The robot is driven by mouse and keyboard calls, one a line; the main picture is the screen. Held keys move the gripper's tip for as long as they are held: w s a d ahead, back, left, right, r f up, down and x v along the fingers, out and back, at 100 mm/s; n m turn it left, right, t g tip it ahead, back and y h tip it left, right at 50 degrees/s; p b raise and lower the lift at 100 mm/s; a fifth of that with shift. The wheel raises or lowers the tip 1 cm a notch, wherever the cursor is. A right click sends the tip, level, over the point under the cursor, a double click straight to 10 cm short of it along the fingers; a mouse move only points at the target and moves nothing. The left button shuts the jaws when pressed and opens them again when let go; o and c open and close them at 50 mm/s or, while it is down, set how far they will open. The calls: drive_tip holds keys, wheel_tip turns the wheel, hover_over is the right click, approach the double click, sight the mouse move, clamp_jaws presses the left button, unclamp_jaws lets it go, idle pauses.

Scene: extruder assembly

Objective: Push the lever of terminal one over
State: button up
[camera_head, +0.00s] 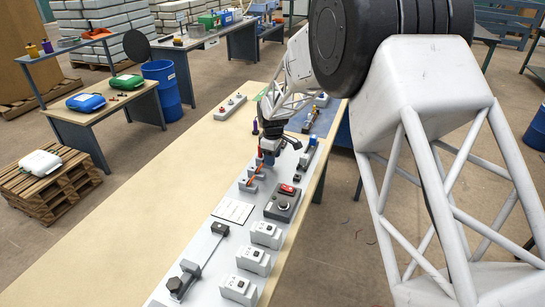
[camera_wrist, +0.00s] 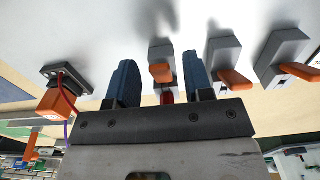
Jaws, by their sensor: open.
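In the wrist view, several grey terminals with orange levers stand in a row on a pale board. One grey terminal (camera_wrist: 160,52) shows between the two blue fingers of my gripper (camera_wrist: 158,62), its orange lever (camera_wrist: 161,73) pointing toward the gripper. A second terminal (camera_wrist: 224,50) and a third terminal (camera_wrist: 285,45) are to the right of the fingers. I cannot tell which is terminal one. My gripper is open, with no lever clasped; contact cannot be told. In the head view my gripper (camera_head: 269,157) is low over the board, beside the orange levers (camera_head: 252,180).
An orange connector block (camera_wrist: 57,100) with red and purple wires is left of the fingers. A small red part (camera_wrist: 167,98) shows between them. On the board are a dark box with a red switch (camera_head: 284,202) and several white modules (camera_head: 254,260).

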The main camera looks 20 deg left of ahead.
clamp_jaws()
drive_tip(key=shift+d+f, duration=0.1)
drive_tip(key=shift+f+y, duration=0.15)
drive_tip(key=shift+y, duration=0.65)
unclamp_jaws()
